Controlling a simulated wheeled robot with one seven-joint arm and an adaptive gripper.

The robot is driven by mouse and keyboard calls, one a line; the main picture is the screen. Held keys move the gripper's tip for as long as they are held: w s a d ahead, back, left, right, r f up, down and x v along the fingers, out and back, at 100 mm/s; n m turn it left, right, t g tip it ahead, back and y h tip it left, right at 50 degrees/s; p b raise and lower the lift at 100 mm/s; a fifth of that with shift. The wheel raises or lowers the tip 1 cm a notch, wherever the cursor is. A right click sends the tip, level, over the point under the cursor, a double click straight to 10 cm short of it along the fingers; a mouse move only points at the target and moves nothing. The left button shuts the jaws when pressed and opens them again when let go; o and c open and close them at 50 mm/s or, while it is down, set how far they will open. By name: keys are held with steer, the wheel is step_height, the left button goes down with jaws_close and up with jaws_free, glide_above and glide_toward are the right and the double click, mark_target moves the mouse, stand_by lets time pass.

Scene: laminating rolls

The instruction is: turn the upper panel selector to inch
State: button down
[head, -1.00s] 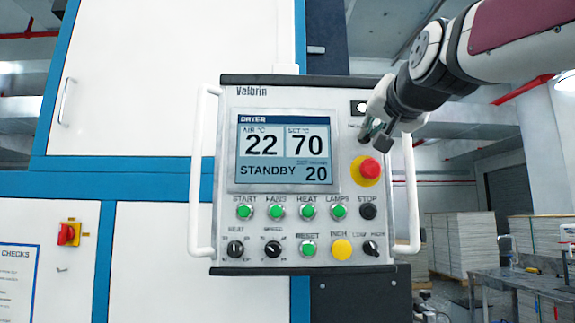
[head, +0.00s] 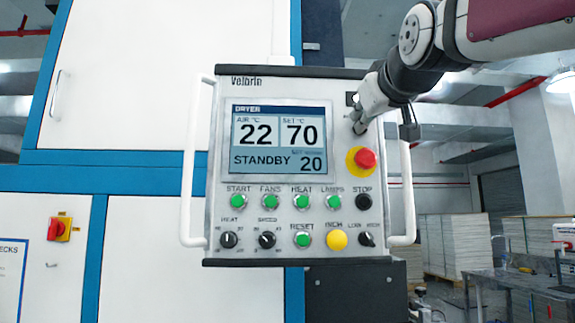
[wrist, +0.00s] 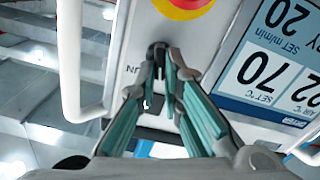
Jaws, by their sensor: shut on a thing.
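The control panel (head: 215,150) faces me in the head view, its screen (head: 282,139) reading DRYER and STANDBY. The upper selector is a small dark knob (wrist: 158,52) at the panel's upper right, above the red emergency button (head: 365,159). My gripper (head: 359,127) covers most of it in the head view. In the wrist view my gripper (wrist: 160,62) has its fingertips closed around the knob, one on each side. Letters "UN" of a label show beside it. The fingers hide which position the knob points to.
White handles (head: 190,160) run down both panel sides; the right one (head: 403,195) is close to my gripper. Green, black and yellow buttons and black lower selectors (head: 367,240) line the panel's lower part. Stacked sheets (head: 455,243) and a grey table stand behind at right.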

steer(key=shift+a+f+n, duration=0.1)
steer(key=shift+n, duration=1.1)
steer(key=c, duration=1.7)
jaws_free()
steer(key=shift+s, duration=0.1)
steer(key=s, duration=1.2)
steer(key=shift+w, duration=0.1)
